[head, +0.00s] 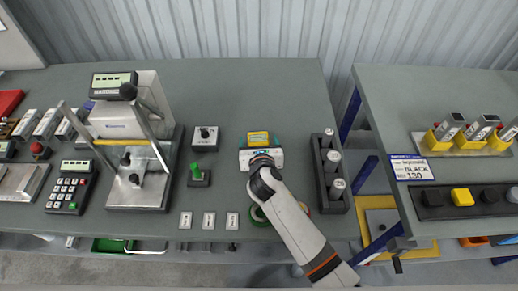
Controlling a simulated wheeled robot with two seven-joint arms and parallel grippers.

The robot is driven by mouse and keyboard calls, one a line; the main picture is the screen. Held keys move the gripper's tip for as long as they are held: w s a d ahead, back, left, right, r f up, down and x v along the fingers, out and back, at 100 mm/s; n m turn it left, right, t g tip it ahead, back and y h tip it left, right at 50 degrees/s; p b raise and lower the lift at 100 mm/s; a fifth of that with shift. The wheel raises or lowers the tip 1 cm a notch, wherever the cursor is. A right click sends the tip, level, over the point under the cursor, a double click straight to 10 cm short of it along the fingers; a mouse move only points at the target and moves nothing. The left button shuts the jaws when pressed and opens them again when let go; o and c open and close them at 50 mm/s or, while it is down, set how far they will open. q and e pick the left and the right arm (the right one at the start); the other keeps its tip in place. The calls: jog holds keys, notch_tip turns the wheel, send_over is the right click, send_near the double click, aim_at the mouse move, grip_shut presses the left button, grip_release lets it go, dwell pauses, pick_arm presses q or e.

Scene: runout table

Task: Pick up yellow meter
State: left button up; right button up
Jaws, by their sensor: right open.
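The yellow meter (258,138) is a small yellow block with a dark display, at the middle of the grey table. My right gripper (261,152) is at the near side of the meter, its arm coming in from the lower right. The gripper is open, seen from above and behind. Its white body hides the near part of the meter, and I cannot tell whether the fingers touch it. My left gripper is not in view.
A press-like test stand (130,150) stands to the left. A black rack (330,180) with grey cylinders stands right. The table behind the meter is clear.

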aim_at(259, 144)
jog(key=c, duration=0.6)
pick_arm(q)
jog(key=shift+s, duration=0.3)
pick_arm(e)
jog(key=c, duration=0.6)
jog(key=shift+r, duration=0.1)
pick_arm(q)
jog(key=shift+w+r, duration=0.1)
pick_arm(e)
notch_tip(259, 144, up, 10)
pick_arm(q)
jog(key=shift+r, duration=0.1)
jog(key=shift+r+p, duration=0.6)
jog(key=shift+p, duration=0.25)
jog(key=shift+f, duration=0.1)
pick_arm(e)
jog(key=shift+f, duration=0.25)
